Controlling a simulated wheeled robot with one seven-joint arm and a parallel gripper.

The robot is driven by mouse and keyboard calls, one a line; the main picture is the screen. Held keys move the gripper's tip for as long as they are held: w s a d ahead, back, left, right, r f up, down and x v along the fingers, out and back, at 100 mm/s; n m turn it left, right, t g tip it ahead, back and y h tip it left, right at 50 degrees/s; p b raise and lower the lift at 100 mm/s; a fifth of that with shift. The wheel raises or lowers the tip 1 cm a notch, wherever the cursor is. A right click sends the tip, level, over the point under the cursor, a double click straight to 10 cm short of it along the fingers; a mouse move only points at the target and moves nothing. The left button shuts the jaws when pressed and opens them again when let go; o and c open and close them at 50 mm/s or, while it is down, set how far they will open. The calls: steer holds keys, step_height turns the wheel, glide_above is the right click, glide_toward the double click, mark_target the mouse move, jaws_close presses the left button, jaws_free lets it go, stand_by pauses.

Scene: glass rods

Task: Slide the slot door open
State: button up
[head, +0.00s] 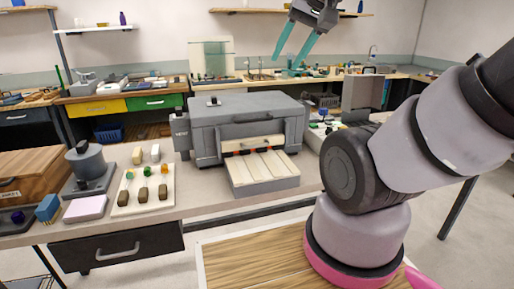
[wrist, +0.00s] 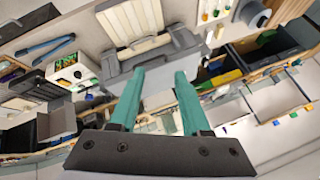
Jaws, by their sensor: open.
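A grey box-shaped machine (head: 220,122) stands on the workbench, with a wide slot (head: 252,143) in its front. A cream grooved tray (head: 264,172) sticks out below the slot, and small red and dark bits show at the slot. I cannot clearly tell which part is the slot door. My gripper (head: 286,63) is high behind and above the machine in the head view, with its teal fingers apart and nothing between them. In the wrist view my gripper (wrist: 159,72) points toward the grey machine (wrist: 152,55), apart from it; the cream tray (wrist: 132,18) shows beyond.
Left of the machine are a white board (head: 143,190) with several small pieces, a grey round device (head: 86,165) and a wooden box (head: 30,175). A coloured-parts tray (head: 325,125) sits to its right. Air above the machine is clear.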

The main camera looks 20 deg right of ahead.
steer(key=w+a+f+m+g+y, duration=0.35)
steer(key=f+m+g, duration=0.25)
steer(key=f+m, duration=0.3)
steer(key=m+t+y, duration=0.6)
steer(key=m+t, duration=0.4)
steer(key=m, duration=2.3)
glide_toward(257, 146)
steer(key=shift+a+f, duration=0.2)
steer(key=shift+f, duration=0.05)
steer(key=x, duration=1)
steer(key=shift+w+a+r, duration=0.1)
steer(key=shift+w+a, duration=0.1)
steer(key=shift+w, duration=0.05)
steer(key=shift+c, duration=0.4)
jaws_close()
